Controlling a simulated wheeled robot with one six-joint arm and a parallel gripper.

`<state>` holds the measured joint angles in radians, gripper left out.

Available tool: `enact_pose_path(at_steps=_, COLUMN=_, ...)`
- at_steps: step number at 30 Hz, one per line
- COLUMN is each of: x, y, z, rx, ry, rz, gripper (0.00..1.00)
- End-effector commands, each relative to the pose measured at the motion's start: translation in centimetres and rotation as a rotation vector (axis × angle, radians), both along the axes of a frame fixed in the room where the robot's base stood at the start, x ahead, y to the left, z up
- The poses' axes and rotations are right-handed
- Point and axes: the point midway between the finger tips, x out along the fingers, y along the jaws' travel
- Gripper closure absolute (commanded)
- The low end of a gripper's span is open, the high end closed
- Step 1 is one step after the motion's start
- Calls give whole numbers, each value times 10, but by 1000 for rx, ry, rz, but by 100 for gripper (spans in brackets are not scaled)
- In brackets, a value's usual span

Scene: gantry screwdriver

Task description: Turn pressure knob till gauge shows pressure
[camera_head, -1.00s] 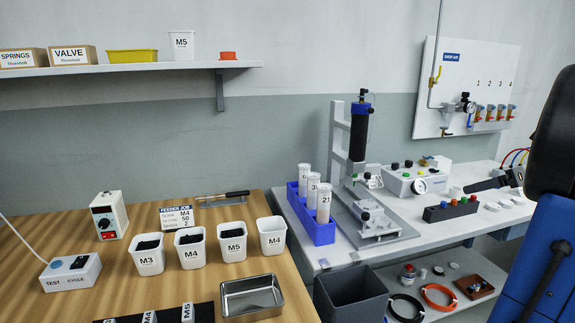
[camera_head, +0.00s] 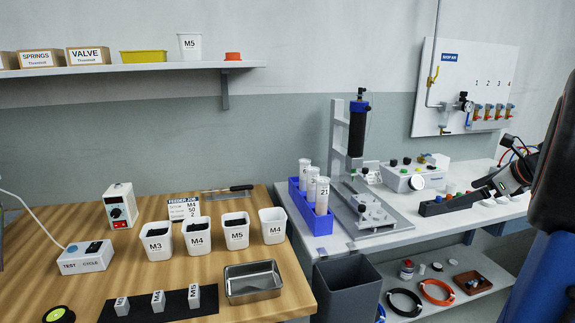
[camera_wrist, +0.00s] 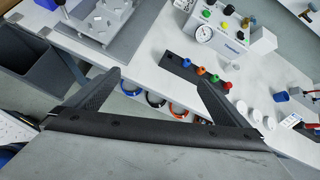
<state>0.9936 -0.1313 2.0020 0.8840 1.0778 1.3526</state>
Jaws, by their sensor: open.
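A white box (camera_head: 403,178) with a round dial gauge (camera_head: 416,183) on its front stands on the grey bench; several coloured knobs are on its top. The wrist view shows this gauge (camera_wrist: 204,33) near the top, its needle too small to read. A second regulator with a small gauge (camera_head: 466,105) is on the SHOP AIR wall panel (camera_head: 450,88). I cannot tell which knob is the pressure knob. My gripper (camera_wrist: 158,80) is open and empty, fingers spread above the bench's front area, apart from the box. In the head view it is at the right, partly hidden by my arm.
A dark strip with coloured buttons (camera_wrist: 200,73) lies between my gripper and the box. White discs (camera_wrist: 263,117) lie to its right. A fixture with a black cylinder (camera_head: 357,130) and a blue rack of tubes (camera_head: 318,214) stand left. Hoses (camera_head: 437,292) lie on the lower shelf.

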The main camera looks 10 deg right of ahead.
Motion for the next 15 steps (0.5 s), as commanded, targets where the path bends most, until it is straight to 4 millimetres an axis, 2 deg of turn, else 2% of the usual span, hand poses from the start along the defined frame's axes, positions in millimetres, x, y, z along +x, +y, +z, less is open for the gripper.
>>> enact_pose_path(at_steps=5, x=0, y=55, z=-8, rx=-132, ry=31, rz=175, gripper=0)
enact_pose_path(at_steps=8, x=-4, y=96, z=-15, rx=-237, ry=51, rz=318, gripper=0)
enact_pose_path(at_steps=15, x=-30, y=185, z=-37, rx=-509, ry=81, rz=695, gripper=0)
